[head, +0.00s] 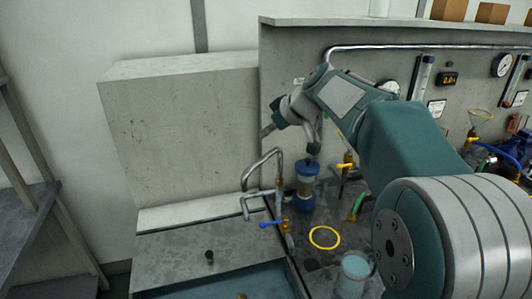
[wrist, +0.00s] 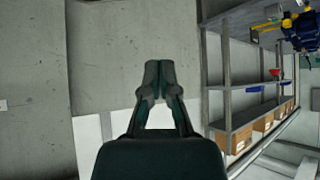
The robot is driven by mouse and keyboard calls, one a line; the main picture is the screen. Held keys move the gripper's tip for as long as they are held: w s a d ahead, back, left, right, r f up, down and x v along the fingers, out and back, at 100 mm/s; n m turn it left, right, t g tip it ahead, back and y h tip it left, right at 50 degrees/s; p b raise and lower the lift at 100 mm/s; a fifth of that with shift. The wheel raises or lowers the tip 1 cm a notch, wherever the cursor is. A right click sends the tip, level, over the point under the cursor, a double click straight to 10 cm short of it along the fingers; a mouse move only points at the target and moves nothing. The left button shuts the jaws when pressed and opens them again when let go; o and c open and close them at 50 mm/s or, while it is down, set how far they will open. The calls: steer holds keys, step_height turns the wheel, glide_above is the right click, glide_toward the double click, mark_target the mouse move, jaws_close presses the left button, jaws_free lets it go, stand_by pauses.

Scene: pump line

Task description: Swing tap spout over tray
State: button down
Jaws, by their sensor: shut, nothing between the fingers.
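The silver tap spout (head: 262,158) shows in the head view as a bent pipe near the left edge of the bench. Its open end points down and left, above the sheet-metal surface. A blue handle (head: 270,224) sits low on the tap. A sunken tray or basin (head: 205,288) with a blue-grey interior shows at the bottom, partly cut off by the frame. My gripper (head: 265,132) is above the spout and apart from it, pointing left. In the wrist view my gripper (wrist: 159,70) is shut and empty, with bare wall beyond; no tap shows there.
A blue-capped filter (head: 306,185) stands right of the spout. A yellow ring (head: 324,238) and a cup of pale blue liquid (head: 355,266) are on the bench. Shelving (head: 30,200) stands left; it also shows in the wrist view (wrist: 245,85). A pipe panel stands behind.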

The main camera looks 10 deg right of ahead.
step_height(320, 180, down, 8)
steer(key=w+a, duration=0.2)
steer(key=shift+w+a, duration=0.25)
steer(key=shift+a, duration=0.05)
stand_by(0.4)
steer(key=shift+n, duration=0.3)
steer(key=shift+s+d+g, duration=0.25)
steer(key=shift+g, duration=0.05)
